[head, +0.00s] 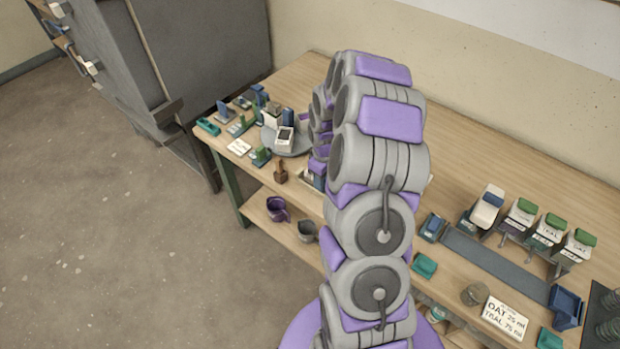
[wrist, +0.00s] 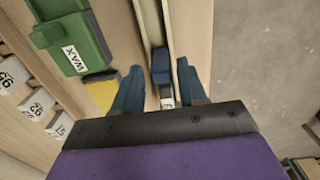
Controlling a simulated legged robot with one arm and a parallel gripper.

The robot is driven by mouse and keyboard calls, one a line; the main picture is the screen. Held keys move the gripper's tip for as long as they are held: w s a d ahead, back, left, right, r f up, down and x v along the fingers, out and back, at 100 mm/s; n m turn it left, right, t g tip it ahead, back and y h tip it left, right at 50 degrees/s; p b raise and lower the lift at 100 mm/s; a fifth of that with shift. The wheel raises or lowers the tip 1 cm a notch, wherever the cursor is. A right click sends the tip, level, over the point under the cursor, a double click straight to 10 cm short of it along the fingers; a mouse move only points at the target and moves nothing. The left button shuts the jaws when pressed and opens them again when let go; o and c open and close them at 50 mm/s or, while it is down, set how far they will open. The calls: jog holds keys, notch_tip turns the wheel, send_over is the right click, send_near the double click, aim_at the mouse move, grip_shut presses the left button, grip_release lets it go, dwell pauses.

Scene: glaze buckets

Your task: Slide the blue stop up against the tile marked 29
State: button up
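In the wrist view, the blue stop (wrist: 161,66) sits in a long narrow rail (wrist: 150,22). My gripper (wrist: 160,67) is open, with one blue finger on each side of the stop. A gap shows between the stop and each finger. A small pale tile (wrist: 167,103) lies in the rail just below the stop in the picture, partly hidden by my gripper; its mark is not readable. In the head view my arm hides the gripper and most of the rail. No tile can be clearly read as 29.
In the wrist view, a green box marked WAX (wrist: 75,45), a yellow block (wrist: 102,90) and several numbered white pieces (wrist: 37,105) lie left of the rail. Floor shows at right. The head view shows a cluttered wooden bench (head: 300,75) and a lettered card (head: 505,318).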

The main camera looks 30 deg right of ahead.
grip_shut()
jog(key=shift+w, duration=0.15)
jog(key=shift+w+a+p, duration=0.25)
jog(key=shift+w, duration=0.4)
jog(key=shift+w+a+p, duration=0.2)
jog(key=shift+w+p, duration=0.05)
jog(key=shift+w, duration=0.4)
jog(key=shift+w+a+p, duration=0.25)
jog(key=shift+w, duration=0.4)
jog(key=shift+o, duration=0.2)
grip_release()
jog(key=shift+s, duration=0.1)
jog(key=shift+r+p, duration=1.45)
jog(key=shift+r, duration=2.05)
